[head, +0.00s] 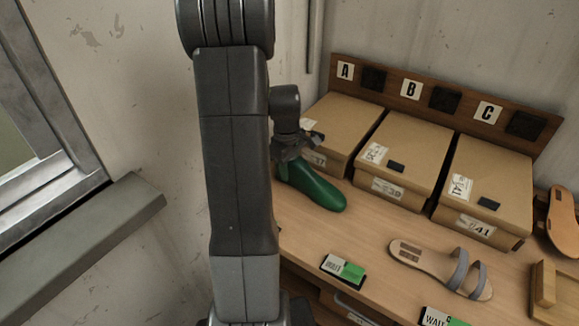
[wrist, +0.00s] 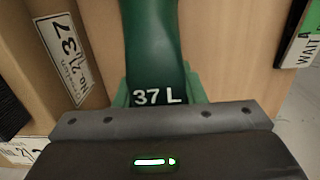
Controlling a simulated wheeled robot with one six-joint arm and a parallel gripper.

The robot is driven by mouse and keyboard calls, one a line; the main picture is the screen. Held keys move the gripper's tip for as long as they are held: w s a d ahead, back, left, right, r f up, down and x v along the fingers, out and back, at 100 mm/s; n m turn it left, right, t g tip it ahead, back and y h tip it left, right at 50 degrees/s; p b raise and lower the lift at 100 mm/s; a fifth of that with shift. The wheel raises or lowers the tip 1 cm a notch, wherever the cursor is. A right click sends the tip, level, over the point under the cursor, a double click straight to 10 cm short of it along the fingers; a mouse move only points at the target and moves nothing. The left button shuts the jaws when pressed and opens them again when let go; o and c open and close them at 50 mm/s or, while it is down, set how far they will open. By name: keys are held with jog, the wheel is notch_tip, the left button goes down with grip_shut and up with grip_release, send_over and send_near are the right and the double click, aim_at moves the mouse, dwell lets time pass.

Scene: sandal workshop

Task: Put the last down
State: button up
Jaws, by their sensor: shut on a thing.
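The last is a green, foot-shaped form (head: 312,187) at the left part of the bench, in front of the box under letter A. In the wrist view the last (wrist: 153,45) shows the white marking "37 L" near my gripper. My gripper (head: 286,158) is shut on the heel end of the last, its toe pointing right and toward the front in the head view. The jaws (wrist: 158,95) flank the last in the wrist view. I cannot tell whether the last touches the bench top (head: 300,240).
Three cardboard boxes stand in a row under A (head: 348,125), B (head: 405,150) and C (head: 487,180); the A box reads 37. A sandal (head: 415,257), a green-and-white sign (head: 343,268), a "WAIT" sign (head: 435,318) and a wooden block (head: 545,285) occupy the front. Bare bench lies between.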

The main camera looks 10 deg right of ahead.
jog(key=shift+f, duration=0.1)
jog(key=o, duration=1)
jog(key=r, duration=1.2)
jog(key=shift+w+a+r+b, duration=0.15)
jog(key=shift+a+b, duration=0.1)
jog(key=shift+b, duration=0.1)
